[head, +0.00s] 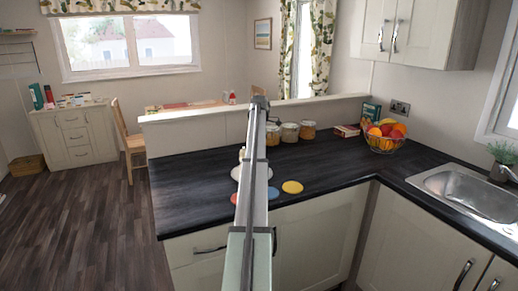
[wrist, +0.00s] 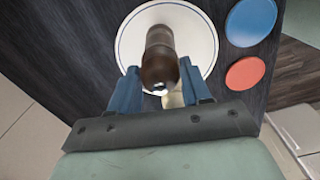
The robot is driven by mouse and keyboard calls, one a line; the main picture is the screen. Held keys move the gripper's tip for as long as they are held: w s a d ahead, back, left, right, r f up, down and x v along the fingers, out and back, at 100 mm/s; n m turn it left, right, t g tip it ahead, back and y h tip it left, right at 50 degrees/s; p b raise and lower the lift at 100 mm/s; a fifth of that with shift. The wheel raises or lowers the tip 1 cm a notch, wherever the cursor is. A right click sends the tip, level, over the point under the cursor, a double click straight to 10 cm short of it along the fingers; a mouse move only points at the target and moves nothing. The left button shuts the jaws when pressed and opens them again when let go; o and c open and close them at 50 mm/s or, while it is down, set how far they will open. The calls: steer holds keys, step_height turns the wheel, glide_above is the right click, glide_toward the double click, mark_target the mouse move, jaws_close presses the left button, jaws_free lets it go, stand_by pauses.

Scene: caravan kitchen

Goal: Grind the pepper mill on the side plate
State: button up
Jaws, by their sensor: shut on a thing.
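The pepper mill (wrist: 160,55) is dark brown wood with a rounded, shiny knob towards the wrist camera. My gripper (wrist: 160,72) has its two blue fingers on either side of the mill and is shut on it. The side plate (wrist: 203,35), white with a thin blue rim, lies on the dark worktop beyond the mill. The mill's far end shows against the plate's middle; I cannot tell whether it touches. In the head view my arm hides the gripper and the mill, and only a sliver of the plate (head: 235,173) shows.
Blue (wrist: 251,21) and red (wrist: 246,73) coasters lie right of the plate; a yellow coaster (head: 292,187) is nearby. A small pale object (wrist: 174,100) is partly hidden by the mill. Jars (head: 290,132), a fruit bowl (head: 382,146) and a sink (head: 468,191) are farther off.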

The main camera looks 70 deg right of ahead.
steer(key=m, duration=0.4)
steer(key=shift+f+m, duration=0.1)
steer(key=shift+m, duration=0.3)
steer(key=m, duration=0.5)
steer(key=shift+m, duration=0.4)
steer(key=m, duration=0.5)
steer(key=shift+m, duration=0.4)
steer(key=m, duration=0.5)
steer(key=shift+m, duration=0.3)
steer(key=o, duration=0.8)
steer(key=shift+r, duration=0.2)
steer(key=shift+o, duration=0.2)
steer(key=shift+r, duration=0.1)
steer(key=shift+r, duration=3.95)
